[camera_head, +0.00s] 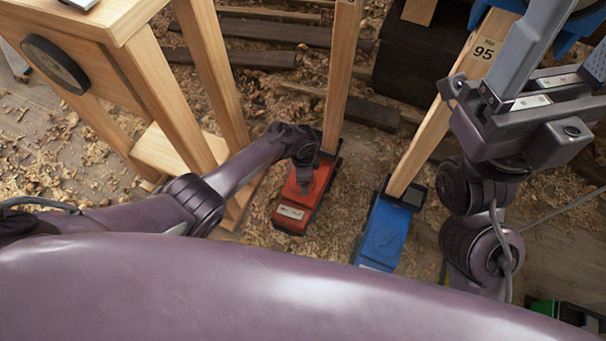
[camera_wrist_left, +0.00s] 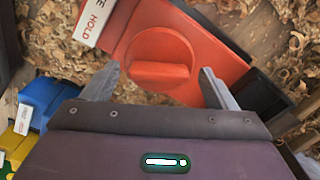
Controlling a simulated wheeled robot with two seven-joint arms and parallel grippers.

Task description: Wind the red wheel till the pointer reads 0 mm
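A red block (camera_head: 293,212) stands on the shaving-covered floor at the foot of a wooden post. In the left wrist view, its red wheel (camera_wrist_left: 160,48) is a round knob with a raised bar across it, beside a white label reading HOLD (camera_wrist_left: 94,20). My left gripper (camera_head: 306,178) is above the block in the head view. In the left wrist view, my left gripper (camera_wrist_left: 160,82) is open, its fingers apart on either side of the bar and not closed on it. My right gripper (camera_head: 540,105) is raised at upper right; its finger gap is unclear. No readable pointer or mm scale shows.
A blue block (camera_head: 384,235) stands right of the red one, under a post marked 95 (camera_head: 484,50). A wooden stand (camera_head: 165,85) with a dark oval disc (camera_head: 55,63) is at left. Planks lie behind. A yellow block (camera_wrist_left: 14,143) shows in the left wrist view.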

